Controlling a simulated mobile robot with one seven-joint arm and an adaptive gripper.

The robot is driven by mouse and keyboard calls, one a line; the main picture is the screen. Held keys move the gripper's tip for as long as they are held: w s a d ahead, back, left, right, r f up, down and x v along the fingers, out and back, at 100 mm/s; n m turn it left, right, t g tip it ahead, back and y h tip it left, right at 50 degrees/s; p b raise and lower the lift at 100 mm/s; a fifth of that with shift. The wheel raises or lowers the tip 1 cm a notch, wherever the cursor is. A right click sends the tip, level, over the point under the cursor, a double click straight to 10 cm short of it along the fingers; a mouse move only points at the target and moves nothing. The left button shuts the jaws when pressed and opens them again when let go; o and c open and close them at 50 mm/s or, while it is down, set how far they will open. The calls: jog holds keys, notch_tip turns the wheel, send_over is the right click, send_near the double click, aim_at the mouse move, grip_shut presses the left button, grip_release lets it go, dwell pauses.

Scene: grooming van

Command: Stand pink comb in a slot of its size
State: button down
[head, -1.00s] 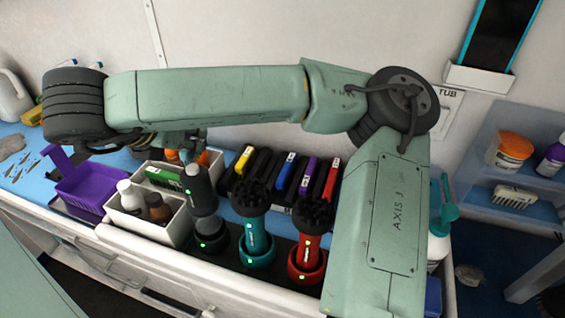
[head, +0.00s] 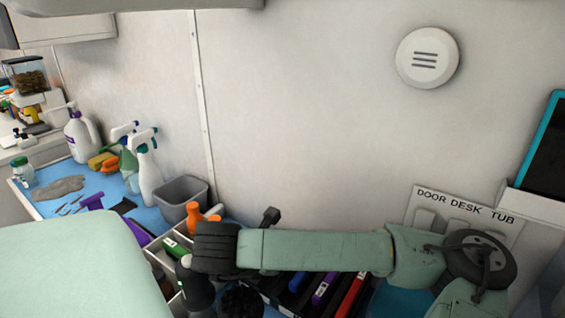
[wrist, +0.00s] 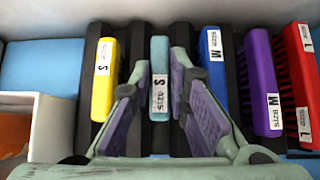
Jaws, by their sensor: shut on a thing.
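No pink comb shows in these views. In the wrist view, my gripper (wrist: 160,64) is shut on a teal comb (wrist: 160,78) labelled size S, with one finger on each side of it. The teal comb is in line with the rack's row, between a yellow comb (wrist: 104,80) labelled S and a blue comb (wrist: 213,68) labelled M. I cannot tell whether its lower end is seated in a slot. The black rack (wrist: 182,40) has dark dividers beside the combs. In the head view my forearm hides the gripper and the teal comb.
A purple comb (wrist: 263,80) labelled M and a red comb (wrist: 299,75) labelled L stand at the right of the row. A white bin (wrist: 45,120) is close at left. The head view shows a grey tub (head: 181,188) and spray bottles (head: 148,175) behind.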

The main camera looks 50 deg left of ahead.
jog(key=shift+f+b, duration=0.15)
jog(key=shift+b, duration=0.15)
jog(key=c, duration=1.5)
grip_release()
jog(key=shift+c, duration=0.2)
jog(key=shift+r+p, duration=0.3)
jog(key=shift+p, duration=0.1)
jog(key=b+v, duration=0.3)
jog(key=v, duration=0.8)
jog(key=shift+s+r, duration=0.25)
jog(key=shift+s, duration=0.05)
